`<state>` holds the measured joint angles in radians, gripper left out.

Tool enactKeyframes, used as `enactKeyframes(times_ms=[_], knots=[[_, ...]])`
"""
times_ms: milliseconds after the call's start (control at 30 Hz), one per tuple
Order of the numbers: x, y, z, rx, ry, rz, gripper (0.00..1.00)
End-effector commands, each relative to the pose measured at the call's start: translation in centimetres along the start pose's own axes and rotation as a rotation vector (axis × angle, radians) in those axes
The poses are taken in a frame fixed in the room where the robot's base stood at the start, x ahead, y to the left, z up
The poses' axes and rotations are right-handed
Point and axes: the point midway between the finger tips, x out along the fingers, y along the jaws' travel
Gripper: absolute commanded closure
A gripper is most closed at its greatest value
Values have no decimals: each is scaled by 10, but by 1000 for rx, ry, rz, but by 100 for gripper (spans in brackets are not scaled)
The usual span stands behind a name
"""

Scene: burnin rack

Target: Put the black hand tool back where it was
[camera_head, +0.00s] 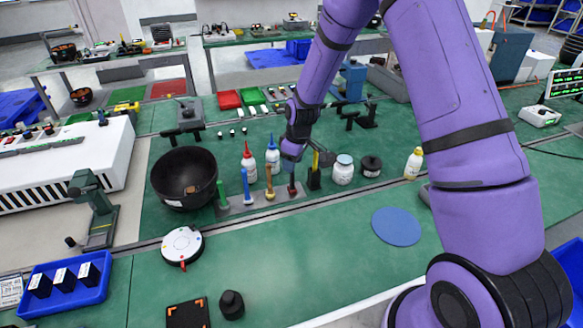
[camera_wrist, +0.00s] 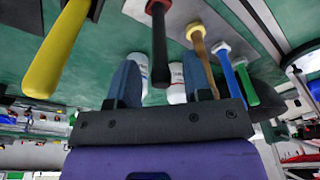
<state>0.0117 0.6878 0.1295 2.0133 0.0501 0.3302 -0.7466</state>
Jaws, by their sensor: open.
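The black hand tool (camera_head: 292,188), with a red collar, stands upright in the grey tool rack (camera_head: 236,209) at its right end. In the wrist view the black tool (camera_wrist: 159,45) appears between and ahead of my two fingertips, and its handle points toward the gripper. My gripper (camera_head: 291,154) is open just above the tool in the head view; its blue fingers (camera_wrist: 160,82) are apart with no object clamped. The fingers do not visibly touch the tool. Wooden (camera_head: 269,183), blue (camera_head: 247,187) and green (camera_head: 221,194) handled tools stand in the same rack.
A black holder (camera_head: 313,180) with a yellow handle stands close right of the rack. Red-capped (camera_head: 249,166) and blue-capped (camera_head: 272,160) bottles stand behind it. A black bowl (camera_head: 184,203) is left. The green table front and blue disc (camera_head: 396,227) area are clear.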

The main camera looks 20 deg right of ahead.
Motion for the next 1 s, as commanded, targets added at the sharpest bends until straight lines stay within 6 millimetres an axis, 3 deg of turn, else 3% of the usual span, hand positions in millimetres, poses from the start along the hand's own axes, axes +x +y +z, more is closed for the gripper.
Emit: enactKeyframes(times_ms=[300, 500, 800, 867, 1000], knots=[[-64, 0, 0, -1, 2, 2, 55], [-86, 0, 0, -1, 1, 1, 55], [-97, -1, 1, 4, 1, 4, 55], [-106, -2, 2, 13, 4, 12, 55], [-145, -9, 11, 56, 13, 42, 55]])
